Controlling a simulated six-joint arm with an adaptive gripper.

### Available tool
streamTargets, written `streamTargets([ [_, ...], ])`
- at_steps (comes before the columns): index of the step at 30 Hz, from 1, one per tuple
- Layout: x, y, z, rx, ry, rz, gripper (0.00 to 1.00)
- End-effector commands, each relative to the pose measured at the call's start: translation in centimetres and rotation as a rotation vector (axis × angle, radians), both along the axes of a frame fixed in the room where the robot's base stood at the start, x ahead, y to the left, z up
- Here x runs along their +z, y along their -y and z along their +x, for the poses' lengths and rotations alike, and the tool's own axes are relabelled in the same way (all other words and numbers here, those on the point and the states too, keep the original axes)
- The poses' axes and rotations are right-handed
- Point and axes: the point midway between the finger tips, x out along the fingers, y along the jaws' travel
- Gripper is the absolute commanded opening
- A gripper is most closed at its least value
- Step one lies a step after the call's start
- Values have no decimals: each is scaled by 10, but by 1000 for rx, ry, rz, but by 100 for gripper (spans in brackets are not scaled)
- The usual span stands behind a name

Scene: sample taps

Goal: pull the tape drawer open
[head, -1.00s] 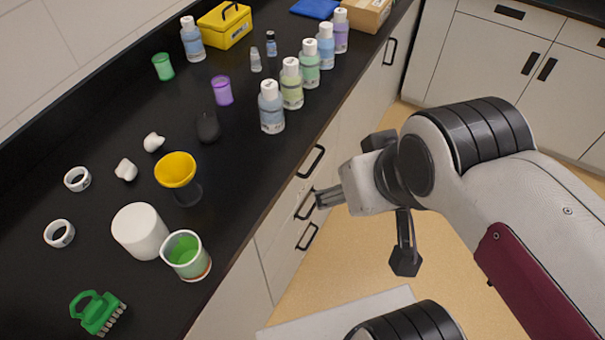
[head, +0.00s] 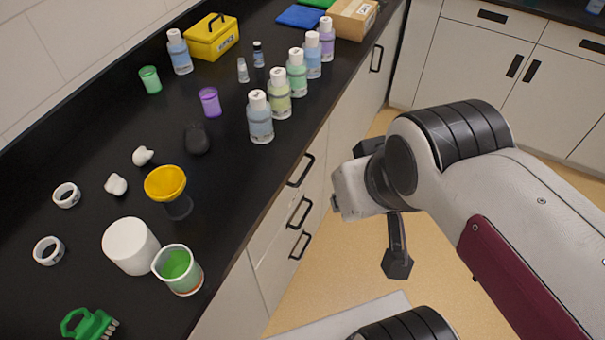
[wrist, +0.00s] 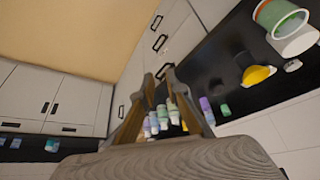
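Drawer fronts (head: 278,243) under the black counter carry three black bar handles: upper (head: 301,170), middle (head: 299,212) and lower (head: 300,245). All the drawers look closed. No label is readable, so I cannot tell which is the tape drawer. My gripper (wrist: 160,76) is open in the wrist view, its two fingers apart and empty. A black handle (wrist: 164,71) shows between and beyond the fingertips; I cannot tell the distance.
The counter (head: 225,185) bears several bottles, a yellow funnel (head: 166,183), a beaker of green liquid (head: 178,269), a white cylinder (head: 131,246) and two white rings, one here (head: 66,195). Free floor (head: 345,265) lies in front of the drawers. More cabinets (head: 505,75) stand at the back right.

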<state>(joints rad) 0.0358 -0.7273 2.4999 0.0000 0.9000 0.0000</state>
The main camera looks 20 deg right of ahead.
Motion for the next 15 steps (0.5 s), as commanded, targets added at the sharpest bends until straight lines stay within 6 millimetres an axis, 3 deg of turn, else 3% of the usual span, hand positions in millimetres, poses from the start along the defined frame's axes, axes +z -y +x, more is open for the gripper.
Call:
streamTargets([
  [15,-53,42,9,-144,-246,2,14],
])
